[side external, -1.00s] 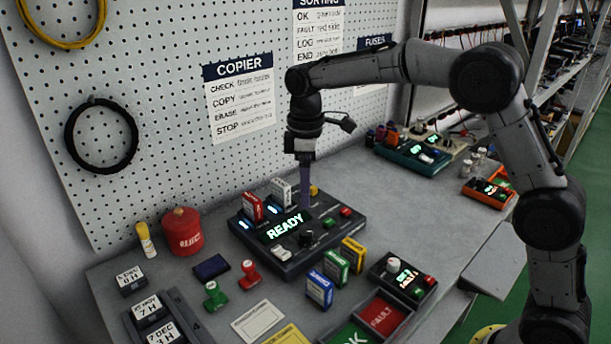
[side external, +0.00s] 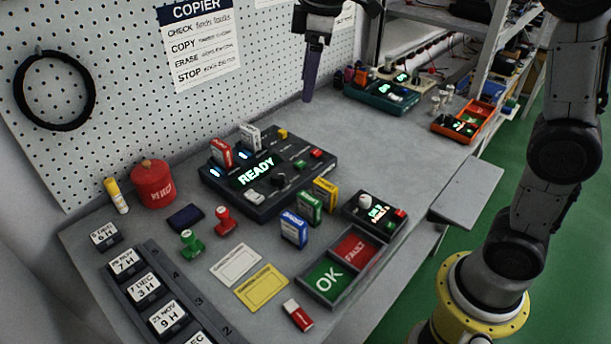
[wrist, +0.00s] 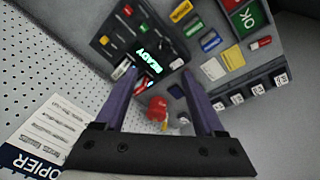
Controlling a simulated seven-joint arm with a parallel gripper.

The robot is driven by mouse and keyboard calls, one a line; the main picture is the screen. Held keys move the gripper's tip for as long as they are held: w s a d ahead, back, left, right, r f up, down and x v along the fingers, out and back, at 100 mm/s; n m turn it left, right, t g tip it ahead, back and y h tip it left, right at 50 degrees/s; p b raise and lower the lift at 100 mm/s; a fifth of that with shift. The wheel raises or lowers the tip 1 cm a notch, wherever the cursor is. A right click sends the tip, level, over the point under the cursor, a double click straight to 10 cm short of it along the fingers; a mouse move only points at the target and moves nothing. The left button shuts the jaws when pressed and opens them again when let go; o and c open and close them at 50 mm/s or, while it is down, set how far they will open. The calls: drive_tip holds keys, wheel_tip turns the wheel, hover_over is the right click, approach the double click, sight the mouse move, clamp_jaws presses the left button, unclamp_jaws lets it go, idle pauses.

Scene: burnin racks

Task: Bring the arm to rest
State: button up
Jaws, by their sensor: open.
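My gripper (side external: 309,95) hangs above the back of the bench, near the pegboard, fingers pointing down, clear of everything below it. In the wrist view its two purple fingers (wrist: 163,85) are spread apart with nothing between them held. The copier (side external: 268,178), a dark box with a green READY display, stands below and in front of the gripper. A red cartridge (side external: 221,153) and a white cartridge (side external: 250,137) stand upright at its back. The copier also shows in the wrist view (wrist: 118,30).
Stamps, cards and a tray with green OK (side external: 325,284) and red FAULT sections lie in front. A teal device (side external: 382,96) and orange tray (side external: 462,128) are at the back right. Air around the gripper is clear.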

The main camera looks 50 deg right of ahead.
drive_tip(key=s+d+r+m+t, duration=0.2)
drive_tip(key=s+r, duration=0.1)
drive_tip(key=s, duration=0.8)
drive_tip(key=s+d+f+m+t, duration=0.1)
drive_tip(key=s+f+m, duration=0.5)
drive_tip(key=s+f, duration=0.5)
drive_tip(key=shift+s+d+f, duration=0.15)
drive_tip(key=shift+s, duration=1.05)
